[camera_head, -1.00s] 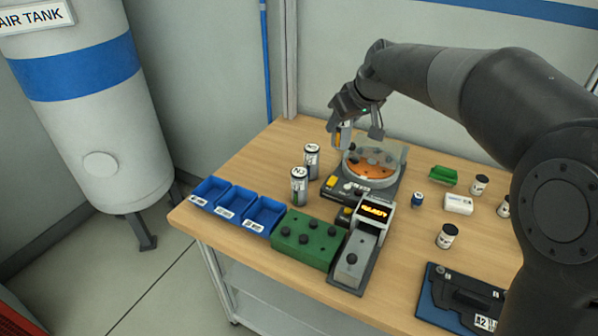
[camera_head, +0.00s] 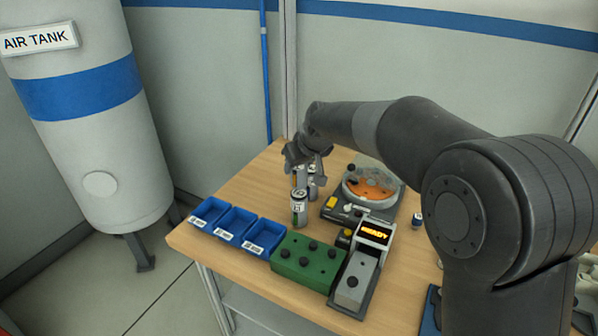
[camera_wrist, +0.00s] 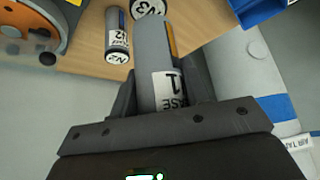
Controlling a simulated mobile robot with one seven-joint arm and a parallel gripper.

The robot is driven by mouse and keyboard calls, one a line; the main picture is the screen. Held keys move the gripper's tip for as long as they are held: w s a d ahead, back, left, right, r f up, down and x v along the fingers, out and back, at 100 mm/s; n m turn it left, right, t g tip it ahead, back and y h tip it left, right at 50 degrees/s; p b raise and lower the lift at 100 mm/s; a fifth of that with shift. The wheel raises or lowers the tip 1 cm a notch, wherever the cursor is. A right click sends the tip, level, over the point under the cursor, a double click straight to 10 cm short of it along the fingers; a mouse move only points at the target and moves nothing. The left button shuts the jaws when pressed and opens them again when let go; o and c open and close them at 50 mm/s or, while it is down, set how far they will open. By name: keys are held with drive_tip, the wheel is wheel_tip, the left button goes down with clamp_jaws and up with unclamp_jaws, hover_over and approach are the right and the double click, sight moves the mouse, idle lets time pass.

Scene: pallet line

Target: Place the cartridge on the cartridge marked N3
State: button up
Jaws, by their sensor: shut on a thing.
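My gripper (camera_head: 305,160) is shut on a silver-grey cartridge (camera_wrist: 153,60) with an orange strip. Its white label shows a 1 and part of a word. In the head view the held cartridge (camera_head: 299,174) is mostly hidden by the fingers, above the bench's back left part. The cartridge marked N3 (camera_head: 299,208) stands upright in front of and below my gripper; its end shows at the top of the wrist view (camera_wrist: 149,8). A cartridge marked N2 (camera_wrist: 117,40) stands just behind it and is partly hidden in the head view (camera_head: 313,181).
Blue bins (camera_head: 227,238) and a green block (camera_head: 327,262) line the bench's front left. A tester with a READY display (camera_head: 374,235) and a round orange dish (camera_head: 370,190) stand to the right. My arm hides the bench's right side.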

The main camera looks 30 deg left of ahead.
drive_tip(key=shift+f, duration=1.2)
drive_tip(key=shift+f, duration=0.15)
drive_tip(key=o, duration=1.1)
drive_tip(key=shift+d+r, duration=0.15)
drive_tip(key=shift+r, duration=0.3)
drive_tip(key=v, duration=1.1)
drive_tip(key=shift+r, duration=0.15)
drive_tip(key=shift+s, duration=0.1)
